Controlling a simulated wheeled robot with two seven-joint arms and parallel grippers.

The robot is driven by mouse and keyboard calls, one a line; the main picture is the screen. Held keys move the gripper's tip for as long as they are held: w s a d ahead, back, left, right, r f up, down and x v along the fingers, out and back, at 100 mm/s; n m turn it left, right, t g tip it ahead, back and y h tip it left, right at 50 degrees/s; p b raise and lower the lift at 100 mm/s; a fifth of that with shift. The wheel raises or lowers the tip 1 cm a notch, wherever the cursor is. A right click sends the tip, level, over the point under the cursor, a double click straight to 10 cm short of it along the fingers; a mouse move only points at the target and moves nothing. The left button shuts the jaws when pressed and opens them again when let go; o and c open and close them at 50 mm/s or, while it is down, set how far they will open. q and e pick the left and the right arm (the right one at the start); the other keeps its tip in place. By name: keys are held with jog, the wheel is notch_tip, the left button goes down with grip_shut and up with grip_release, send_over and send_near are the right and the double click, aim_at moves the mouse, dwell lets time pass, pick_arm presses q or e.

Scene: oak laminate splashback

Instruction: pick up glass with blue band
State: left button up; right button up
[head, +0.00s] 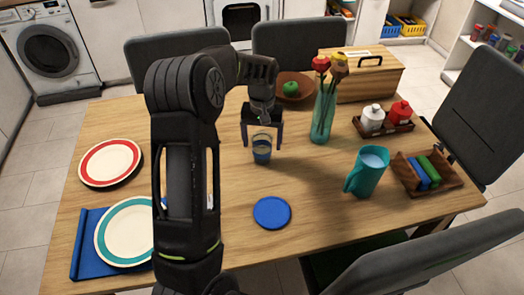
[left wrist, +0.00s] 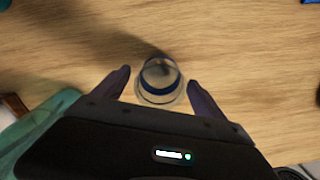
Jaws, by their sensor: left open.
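The glass with the blue band (head: 262,149) stands upright on the wooden table, near its middle. In the left wrist view the glass (left wrist: 160,82) shows from above, between and just beyond the two fingertips. My left gripper (head: 262,147) is open and points down at the glass, with a finger on each side. I cannot tell whether either finger touches it. The left gripper also shows in the left wrist view (left wrist: 161,82). My right gripper is not in view.
A teal pitcher (head: 368,172) and a glass vase (head: 323,115) with flowers stand to the right. A blue coaster (head: 272,213) lies in front. A bowl (head: 294,87) with a green apple is behind. Plates (head: 110,162) are at left.

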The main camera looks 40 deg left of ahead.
pick_arm(q)
notch_tip(320, 180, down, 4)
jog(key=shift+f+p, duration=0.25)
jog(key=shift+p, duration=0.15)
jog(key=shift+c, duration=0.5)
jog(key=c, duration=1.5)
